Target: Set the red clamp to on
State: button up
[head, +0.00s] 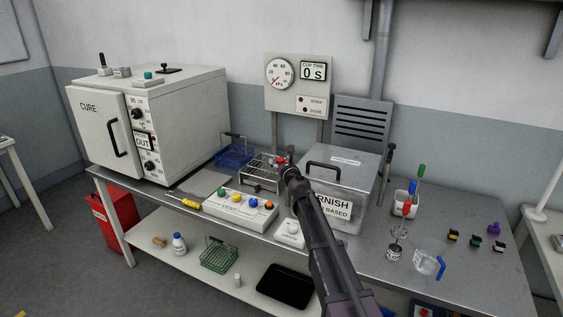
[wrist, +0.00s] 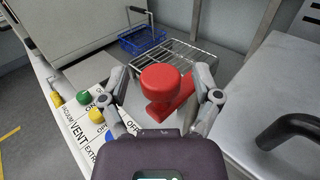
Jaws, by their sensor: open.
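The red clamp (wrist: 162,84) has a round knob top and a red arm slanting to the right. It sits between the fingers of my gripper (wrist: 161,73) in the wrist view. The fingers are open, one on each side, with gaps between them and the knob. In the head view the red clamp (head: 279,160) shows as a small red spot by the tip of my gripper (head: 284,162), in front of the gauge panel. My arm and gripper partly hide the clamp's base, and I cannot read its setting.
A wire rack (head: 262,172) and a blue basket (head: 234,155) stand behind and left of the clamp. A button panel (head: 241,208) lies in front. The metal varnish tank (head: 358,178) with a handle is close on the right. The cure oven (head: 180,125) stands left.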

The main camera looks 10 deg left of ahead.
grip_shut()
jog(key=shift+d, duration=0.3)
jog(key=shift+a, duration=0.4)
jog(key=shift+a, duration=0.1)
jog(key=shift+d+y, duration=0.25)
jog(key=shift+y, duration=0.05)
